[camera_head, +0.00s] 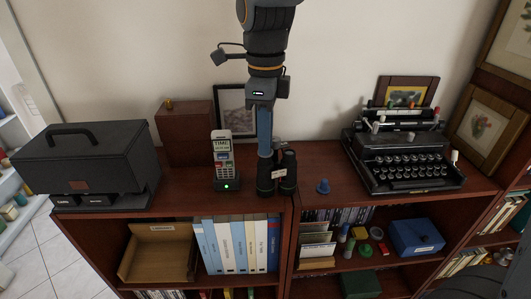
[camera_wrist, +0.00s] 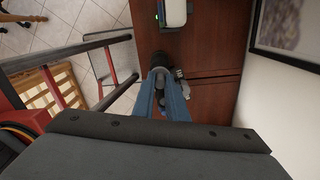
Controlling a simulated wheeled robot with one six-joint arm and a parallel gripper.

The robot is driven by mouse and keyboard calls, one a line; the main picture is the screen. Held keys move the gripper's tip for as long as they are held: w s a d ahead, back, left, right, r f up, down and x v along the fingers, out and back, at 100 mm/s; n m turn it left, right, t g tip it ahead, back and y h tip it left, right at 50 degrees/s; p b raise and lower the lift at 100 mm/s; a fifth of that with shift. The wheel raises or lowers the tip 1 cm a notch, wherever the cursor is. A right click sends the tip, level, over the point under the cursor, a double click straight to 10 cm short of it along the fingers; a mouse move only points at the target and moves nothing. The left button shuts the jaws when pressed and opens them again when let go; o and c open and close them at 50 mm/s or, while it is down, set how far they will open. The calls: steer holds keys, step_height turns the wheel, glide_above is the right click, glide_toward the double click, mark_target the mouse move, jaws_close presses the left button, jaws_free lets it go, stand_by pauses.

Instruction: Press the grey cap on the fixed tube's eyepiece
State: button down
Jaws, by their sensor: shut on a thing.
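Dark binoculars (camera_head: 289,172) stand upright on the cabinet top in the head view, with a small pale label between the tubes. My gripper (camera_head: 265,155) points straight down over the left tube, its blue fingertips at the tube's upper end. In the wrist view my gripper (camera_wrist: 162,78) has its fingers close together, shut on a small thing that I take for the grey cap. The fingers mostly hide that cap, and I cannot tell whether it is seated on the eyepiece. A separate blue cap (camera_head: 322,187) lies on the wood to the right.
A handset in its stand (camera_head: 222,160) is close on the left. A black case (camera_head: 88,158) stands farther left, and a typewriter (camera_head: 405,160) to the right. A dark picture frame (camera_head: 236,103) leans behind. Bare wood lies around the blue cap.

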steer(key=shift+f, duration=0.1)
steer(key=c, duration=1.7)
jaws_free()
